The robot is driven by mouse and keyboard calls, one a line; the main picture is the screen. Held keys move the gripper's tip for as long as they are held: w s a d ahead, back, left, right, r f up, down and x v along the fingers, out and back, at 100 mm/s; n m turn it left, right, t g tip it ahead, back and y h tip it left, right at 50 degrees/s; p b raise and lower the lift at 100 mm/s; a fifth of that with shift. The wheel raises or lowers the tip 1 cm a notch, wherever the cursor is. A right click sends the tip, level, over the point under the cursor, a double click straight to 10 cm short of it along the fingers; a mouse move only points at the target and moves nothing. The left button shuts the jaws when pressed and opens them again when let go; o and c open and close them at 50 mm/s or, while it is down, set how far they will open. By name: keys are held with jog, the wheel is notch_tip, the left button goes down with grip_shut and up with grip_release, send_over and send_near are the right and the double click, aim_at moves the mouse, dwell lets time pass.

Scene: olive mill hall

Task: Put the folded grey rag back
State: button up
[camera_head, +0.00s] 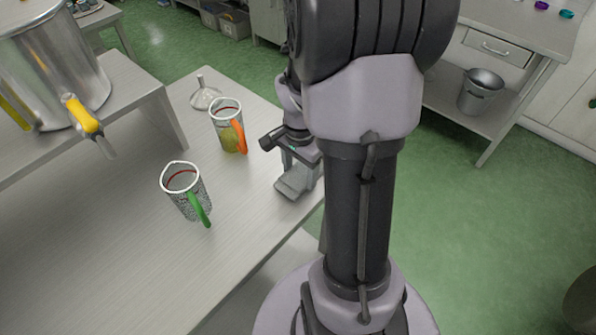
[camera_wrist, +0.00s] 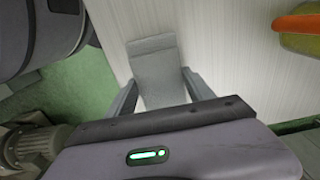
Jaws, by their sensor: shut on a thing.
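The folded grey rag (camera_wrist: 156,72) is between the fingers of my gripper (camera_wrist: 160,88) in the wrist view. My gripper is shut on it. In the head view the rag (camera_head: 291,188) shows below my gripper (camera_head: 300,172), close over the right edge of the table (camera_head: 240,215). I cannot tell whether the rag touches the tabletop. My arm hides part of the gripper and the table edge.
A jug with an orange handle (camera_head: 228,128) holding yellow-green liquid stands left of my gripper. A jug with a green handle (camera_head: 186,192) stands nearer. A clear funnel-like item (camera_head: 205,98) lies behind. A steel vessel with a yellow tap (camera_head: 60,75) stands on a raised shelf.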

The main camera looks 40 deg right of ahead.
aim_at(300, 175)
jog(key=shift+f, duration=0.15)
jog(key=o, duration=1.3)
notch_tip(300, 175, up, 13)
jog(key=p, duration=0.5)
jog(key=s+a+r+n+t, duration=0.2)
jog(key=a+r+n, duration=0.2)
jog(key=a, duration=0.4)
jog(key=s+a+r+n+t+y, duration=0.1)
jog(key=s+a+r+n+t, duration=0.1)
jog(key=a, duration=0.6)
jog(key=s+a+r+n+t+y, duration=0.1)
jog(key=s+a+r+n, duration=0.2)
jog(key=a+r+n, duration=0.2)
jog(key=shift+s+a+r+n+t, duration=0.1)
jog(key=shift+a+r+n+t, duration=0.1)
jog(key=shift+a+n, duration=0.45)
jog(key=shift+a+r+n+t, duration=0.15)
jog(key=shift+a+n+t, duration=0.1)
jog(key=shift+a, duration=0.65)
